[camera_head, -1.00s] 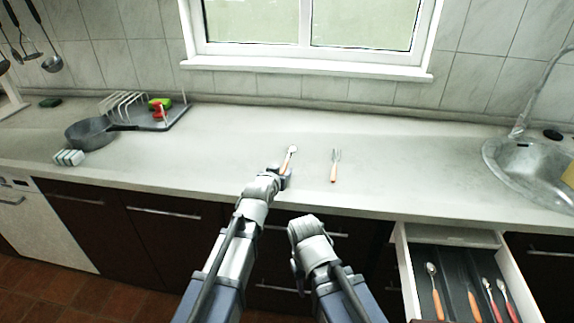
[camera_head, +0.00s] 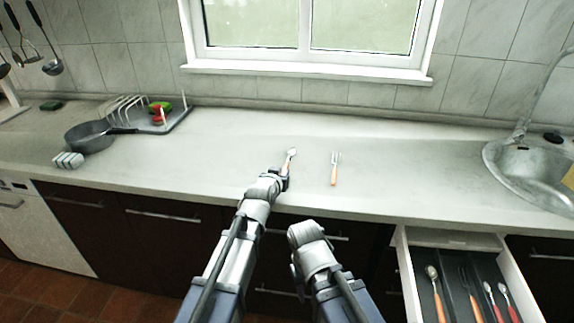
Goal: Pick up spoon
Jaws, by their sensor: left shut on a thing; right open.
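A spoon (camera_head: 290,156) with a silver bowl and an orange handle is on the counter (camera_head: 400,165), its bowl pointing away from me. My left gripper (camera_head: 284,174) is at the handle end of the spoon and shut on it; the gripper hides the lower part of the handle. I cannot tell whether the spoon is lifted off the counter. My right gripper (camera_head: 296,276) is lower, in front of the cabinets, open and empty as far as I can see; its fingers are mostly hidden.
A fork (camera_head: 335,168) with an orange handle lies to the right of the spoon. An open drawer (camera_head: 402,272) at lower right holds several utensils. A sink (camera_head: 520,165) is at right, a grey pan (camera_head: 88,134) and a dish rack (camera_head: 180,112) at left.

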